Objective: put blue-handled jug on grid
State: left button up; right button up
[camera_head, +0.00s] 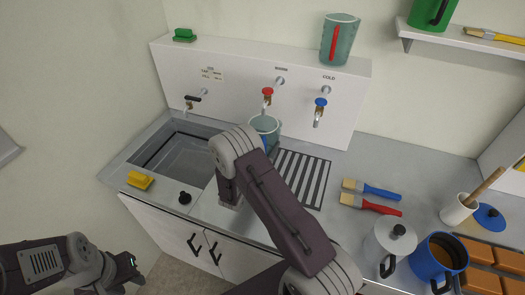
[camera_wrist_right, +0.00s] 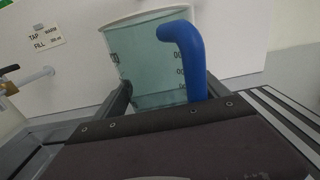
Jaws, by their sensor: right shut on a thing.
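The blue-handled jug (camera_head: 264,124) is a clear, teal-tinted measuring jug near the back panel, beside the far left end of the grid. In the right wrist view the jug (camera_wrist_right: 148,62) stands between my right gripper's fingers (camera_wrist_right: 165,98), with its blue handle toward the camera. My right gripper is shut on it; in the head view my own arm hides the fingers. The grid (camera_head: 302,176), a dark-striped draining area right of the sink, is partly covered by my right arm. I cannot tell whether the jug's base touches anything. My left gripper (camera_head: 130,266) is low at the left, away from the jug.
The sink (camera_head: 180,157) lies left of the jug. Black, red and blue taps (camera_head: 267,93) project from the back panel. A red-handled jug (camera_head: 340,40) stands on the panel's top.

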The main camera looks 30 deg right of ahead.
notch_tip(320, 180, down, 3)
jog(key=shift+s+f, duration=0.1)
jog(key=shift+d+f, duration=0.1)
jog(key=shift+f, duration=0.15)
jog(key=shift+w+f, duration=0.15)
jog(key=shift+w, duration=0.1)
jog(key=shift+s+f, duration=0.1)
jog(key=shift+f, duration=0.05)
jog(key=o, duration=1.4)
jog(key=shift+c, duration=0.2)
jog(key=shift+r, duration=0.3)
jog(key=b+v, duration=0.1)
jog(key=v, duration=1)
jog(key=shift+f, duration=0.15)
jog(key=shift+s+a, duration=0.3)
jog(key=shift+a, duration=0.15)
